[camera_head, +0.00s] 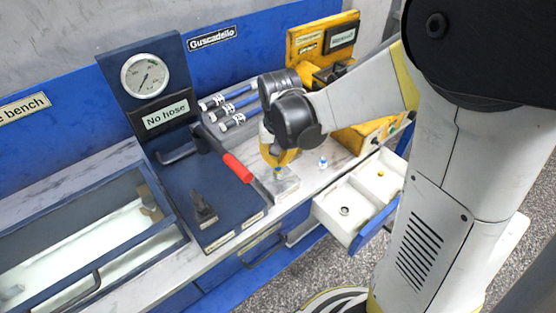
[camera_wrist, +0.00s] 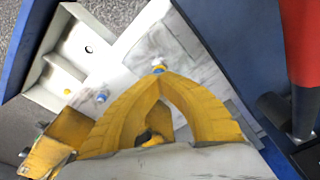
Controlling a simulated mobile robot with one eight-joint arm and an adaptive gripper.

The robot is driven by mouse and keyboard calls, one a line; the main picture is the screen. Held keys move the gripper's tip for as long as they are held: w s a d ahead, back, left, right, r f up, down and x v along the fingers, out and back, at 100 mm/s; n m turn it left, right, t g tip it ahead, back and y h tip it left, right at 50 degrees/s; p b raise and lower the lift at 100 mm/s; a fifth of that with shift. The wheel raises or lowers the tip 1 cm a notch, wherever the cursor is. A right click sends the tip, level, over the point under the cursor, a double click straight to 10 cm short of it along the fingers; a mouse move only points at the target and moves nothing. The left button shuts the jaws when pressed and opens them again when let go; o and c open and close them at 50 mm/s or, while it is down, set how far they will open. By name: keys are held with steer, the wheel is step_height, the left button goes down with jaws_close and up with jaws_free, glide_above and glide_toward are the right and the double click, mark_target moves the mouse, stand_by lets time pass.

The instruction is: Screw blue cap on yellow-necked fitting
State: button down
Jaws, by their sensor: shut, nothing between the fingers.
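My gripper (camera_head: 279,163) has yellow fingers that meet at their tips, and it points down over a grey metal block on the bench. In the wrist view its closed fingertips (camera_wrist: 159,71) hold nothing. A small blue cap (camera_head: 278,170) shows right at the fingertips above the block; whether they touch it I cannot tell. It also shows in the wrist view (camera_wrist: 159,67). Any yellow neck beneath it is hidden or too small to make out. A second blue-topped piece (camera_head: 323,162) stands on the bench to the right, also in the wrist view (camera_wrist: 102,96).
An open white drawer (camera_head: 330,206) holds a dark ring (camera_head: 344,211) and a small yellow piece (camera_head: 381,174). A red-handled lever (camera_head: 237,168) stands close left of the block. A pressure gauge (camera_head: 146,75) and yellow unit (camera_head: 322,45) stand behind.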

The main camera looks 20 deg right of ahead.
steer(key=m, duration=0.3)
steer(key=shift+m, duration=0.4)
steer(key=m, duration=0.3)
steer(key=shift+f+h, duration=0.1)
steer(key=shift+h, duration=0.2)
steer(key=shift+m+g, duration=0.4)
steer(key=shift+m, duration=0.9)
steer(key=m, duration=0.3)
steer(key=shift+m+b, duration=0.3)
steer(key=shift+m, duration=0.1)
steer(key=shift+m+g, duration=0.3)
steer(key=shift+m, duration=0.7)
